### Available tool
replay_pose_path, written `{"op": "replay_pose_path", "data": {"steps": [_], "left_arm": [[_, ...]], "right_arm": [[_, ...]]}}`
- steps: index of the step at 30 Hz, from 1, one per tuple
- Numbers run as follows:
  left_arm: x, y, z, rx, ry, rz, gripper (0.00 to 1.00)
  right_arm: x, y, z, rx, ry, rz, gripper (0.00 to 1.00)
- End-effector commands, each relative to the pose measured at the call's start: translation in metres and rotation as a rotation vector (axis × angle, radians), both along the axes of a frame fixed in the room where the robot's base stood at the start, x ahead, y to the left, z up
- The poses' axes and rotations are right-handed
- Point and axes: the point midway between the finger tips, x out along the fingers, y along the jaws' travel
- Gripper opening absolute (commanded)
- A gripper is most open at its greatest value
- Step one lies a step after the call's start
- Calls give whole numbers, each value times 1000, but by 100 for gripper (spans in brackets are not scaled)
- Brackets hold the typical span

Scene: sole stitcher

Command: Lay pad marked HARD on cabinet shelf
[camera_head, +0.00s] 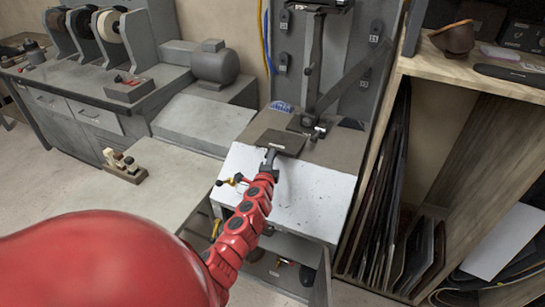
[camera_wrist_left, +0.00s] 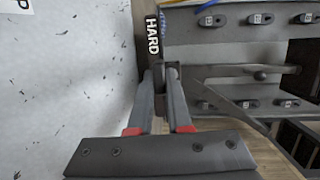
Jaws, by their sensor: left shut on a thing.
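My left gripper (camera_head: 270,159) reaches in over the middle of the head view and is shut on a thin dark pad (camera_head: 282,141). In the left wrist view the pad (camera_wrist_left: 151,50) is seen edge-on between the fingers (camera_wrist_left: 162,98), with white HARD lettering on its edge. In the head view the pad is over the grey machine deck behind a white sloped panel (camera_head: 305,192); I cannot tell whether it touches the deck. The wooden cabinet shelf (camera_head: 465,72) is at the right, apart from the pad. My right gripper is not in view.
The shelf carries a brown bowl-like object (camera_head: 453,39) and a dark flat piece (camera_head: 510,73). Dark sheets (camera_head: 385,190) stand upright below it. A grey upright back panel (camera_head: 345,60) with small tags rises behind the pad. A grey bench (camera_head: 180,190) is at the left.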

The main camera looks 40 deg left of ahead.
Motion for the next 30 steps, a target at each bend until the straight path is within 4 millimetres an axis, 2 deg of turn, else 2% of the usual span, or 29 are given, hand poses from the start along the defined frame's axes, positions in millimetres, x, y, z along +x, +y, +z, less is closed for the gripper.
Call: {"op": "replay_pose_path", "data": {"steps": [30], "left_arm": [[-71, -18, 1, 1, -1, -3, 0]], "right_arm": [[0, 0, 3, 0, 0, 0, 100]]}}
